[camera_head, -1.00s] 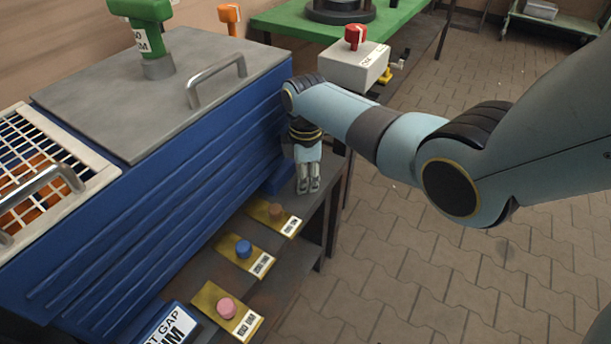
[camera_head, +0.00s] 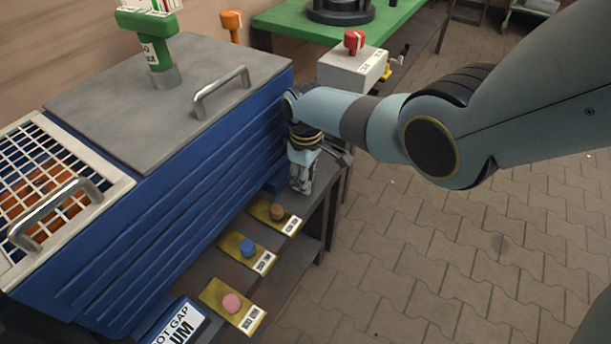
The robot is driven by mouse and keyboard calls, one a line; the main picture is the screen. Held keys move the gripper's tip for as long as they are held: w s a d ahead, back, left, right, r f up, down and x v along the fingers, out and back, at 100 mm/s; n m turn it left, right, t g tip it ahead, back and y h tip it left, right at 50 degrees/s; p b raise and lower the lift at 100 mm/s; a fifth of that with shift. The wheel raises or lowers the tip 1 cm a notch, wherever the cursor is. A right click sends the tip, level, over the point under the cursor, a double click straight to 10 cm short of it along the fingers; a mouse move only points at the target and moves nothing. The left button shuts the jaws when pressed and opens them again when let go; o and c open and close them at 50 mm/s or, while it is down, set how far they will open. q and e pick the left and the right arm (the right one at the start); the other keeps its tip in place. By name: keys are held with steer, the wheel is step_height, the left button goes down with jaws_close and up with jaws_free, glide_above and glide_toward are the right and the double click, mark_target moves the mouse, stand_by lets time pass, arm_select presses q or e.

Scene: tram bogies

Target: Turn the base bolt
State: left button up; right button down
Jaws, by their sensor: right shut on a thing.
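My right gripper (camera_head: 300,180) points down at the near right corner of the blue cabinet (camera_head: 190,210), low over the dark bench. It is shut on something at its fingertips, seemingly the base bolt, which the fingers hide. A short grey bar with a blocky end (camera_head: 341,157) sticks out to the right behind the gripper; I cannot tell if it touches the gripper. My left gripper is not in view.
A white box with a red knob (camera_head: 354,41) stands beyond the gripper. Paved floor at right is clear.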

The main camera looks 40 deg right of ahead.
steer(key=shift+m, duration=0.4)
steer(key=c, duration=1.1)
jaws_free()
steer(key=shift+c, duration=0.2)
step_height(320, 180, up, 12)
steer(key=shift+f, duration=0.1)
